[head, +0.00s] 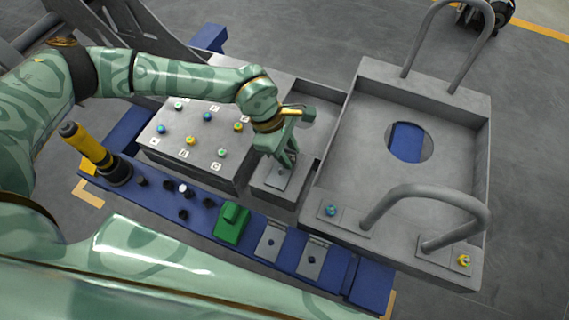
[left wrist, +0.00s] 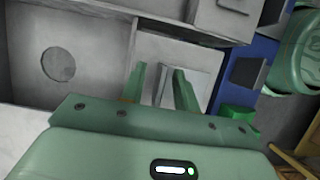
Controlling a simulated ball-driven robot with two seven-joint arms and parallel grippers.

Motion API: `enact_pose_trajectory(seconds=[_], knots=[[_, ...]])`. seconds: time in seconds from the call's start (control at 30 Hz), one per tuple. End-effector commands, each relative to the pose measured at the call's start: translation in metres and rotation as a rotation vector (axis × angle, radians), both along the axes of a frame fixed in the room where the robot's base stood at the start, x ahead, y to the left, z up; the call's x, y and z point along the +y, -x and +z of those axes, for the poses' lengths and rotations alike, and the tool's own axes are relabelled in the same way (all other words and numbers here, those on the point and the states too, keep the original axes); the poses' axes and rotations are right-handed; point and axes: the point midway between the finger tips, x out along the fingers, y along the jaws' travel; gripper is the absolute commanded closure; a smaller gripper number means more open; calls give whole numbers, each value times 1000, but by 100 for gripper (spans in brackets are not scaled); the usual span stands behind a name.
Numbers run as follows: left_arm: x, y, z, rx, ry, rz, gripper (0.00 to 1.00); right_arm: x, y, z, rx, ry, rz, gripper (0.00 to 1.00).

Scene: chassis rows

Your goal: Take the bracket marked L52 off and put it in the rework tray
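My left gripper (head: 287,164) points down into a small grey open box (head: 262,190) between the lettered block and the large chassis. A light grey flat plate, likely a bracket (left wrist: 201,84), lies in this box, below the fingers. In the left wrist view my left gripper (left wrist: 160,70) has its two green fingers apart, with the plate beyond them; I cannot tell whether they touch it. No L52 mark is legible. Two grey brackets, one (head: 269,246) beside the other (head: 311,264), lie on the blue bench. My right gripper is not in view.
The large grey chassis (head: 376,165) has two raised tube handles, a blue knob (head: 331,210) and a yellow knob (head: 464,260). A lettered block (head: 172,150) carries several coloured knobs. A green block (head: 232,223) and a yellow-black tool (head: 87,146) stand on the blue bench (head: 150,203).

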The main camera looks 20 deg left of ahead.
Motion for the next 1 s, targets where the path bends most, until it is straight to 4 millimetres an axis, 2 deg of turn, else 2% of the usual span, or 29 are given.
enact_pose_trajectory(seconds=[0.03, 0.23, 0.27, 0.37, 0.77, 0.87, 1.0], knots=[[-2, 1, -8, 3, 0, 0, 69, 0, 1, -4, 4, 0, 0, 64], [-3, 0, -7, -1, 0, 0, 69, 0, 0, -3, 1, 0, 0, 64], [-3, 0, -7, -1, 0, 0, 72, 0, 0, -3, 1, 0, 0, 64], [-3, 0, -7, -1, 0, 0, 100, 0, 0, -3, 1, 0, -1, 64], [-3, 0, -4, -2, 0, 1, 100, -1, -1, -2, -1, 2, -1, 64], [-3, -1, 4, -4, 0, 1, 100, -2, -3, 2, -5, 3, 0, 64], [-3, -1, 26, -8, 1, 0, 100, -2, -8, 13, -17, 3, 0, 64]])
